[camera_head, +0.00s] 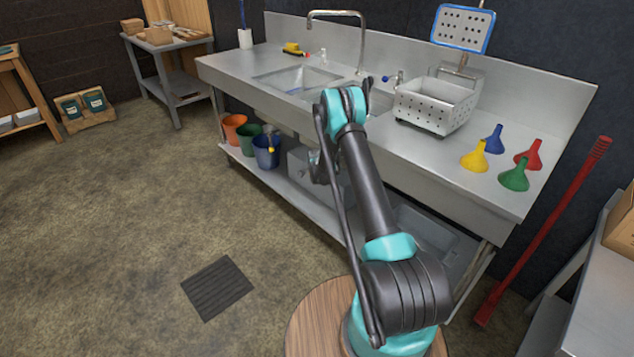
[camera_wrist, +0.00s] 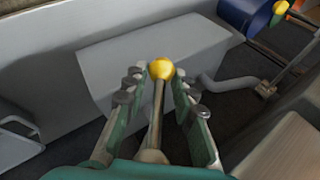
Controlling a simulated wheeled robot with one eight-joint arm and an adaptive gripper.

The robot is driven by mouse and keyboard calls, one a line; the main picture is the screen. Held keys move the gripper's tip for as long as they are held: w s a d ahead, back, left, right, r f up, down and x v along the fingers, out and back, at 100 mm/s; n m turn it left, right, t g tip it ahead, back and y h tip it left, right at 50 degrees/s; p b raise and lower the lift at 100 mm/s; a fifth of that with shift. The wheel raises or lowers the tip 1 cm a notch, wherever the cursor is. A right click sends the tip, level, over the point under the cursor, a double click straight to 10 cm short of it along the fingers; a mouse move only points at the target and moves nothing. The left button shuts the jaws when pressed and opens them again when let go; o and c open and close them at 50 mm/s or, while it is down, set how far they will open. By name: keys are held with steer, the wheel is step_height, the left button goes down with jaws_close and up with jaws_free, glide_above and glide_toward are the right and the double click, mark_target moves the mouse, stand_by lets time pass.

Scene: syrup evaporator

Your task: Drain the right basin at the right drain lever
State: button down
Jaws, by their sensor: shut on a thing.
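My gripper (camera_wrist: 160,72) is shut on the right drain lever (camera_wrist: 157,112), a metal rod with a yellow ball knob (camera_wrist: 161,68). The rod runs between my two fingers, and the knob shows at their tips. In the head view my gripper (camera_head: 319,168) is low at the front of the sink counter, mostly behind my arm, and the held lever cannot be made out there. The right basin (camera_head: 378,103) is largely hidden by my arm; its water level cannot be seen. The left basin (camera_head: 296,79) lies open beside it.
A grey box (camera_wrist: 150,60) and a curved pipe (camera_wrist: 228,84) are close to my gripper. Another yellow knob (camera_head: 270,150) shows by the blue bucket (camera_head: 264,158). A perforated basket (camera_head: 434,106) and several funnels stand on the counter (camera_head: 235,68).

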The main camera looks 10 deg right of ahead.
steer(key=r+t+y, duration=0.1)
steer(key=t, duration=0.1)
steer(key=w+a+r+m+t+y, duration=0.1)
steer(key=shift+w+a+r+t, duration=0.1)
steer(key=shift+w+r+t, duration=0.05)
steer(key=shift+w+t, duration=0.2)
steer(key=shift+w+a+r+m+t+y, duration=0.15)
steer(key=shift+r+m+t+y, duration=0.15)
steer(key=shift+r+t, duration=0.45)
steer(key=shift+w+a+r+m+t+y, duration=0.15)
steer(key=shift+r+t+y, duration=0.3)
steer(key=shift+t, duration=0.45)
steer(key=shift+r, duration=0.15)
steer(key=c, duration=1.2)
jaws_free()
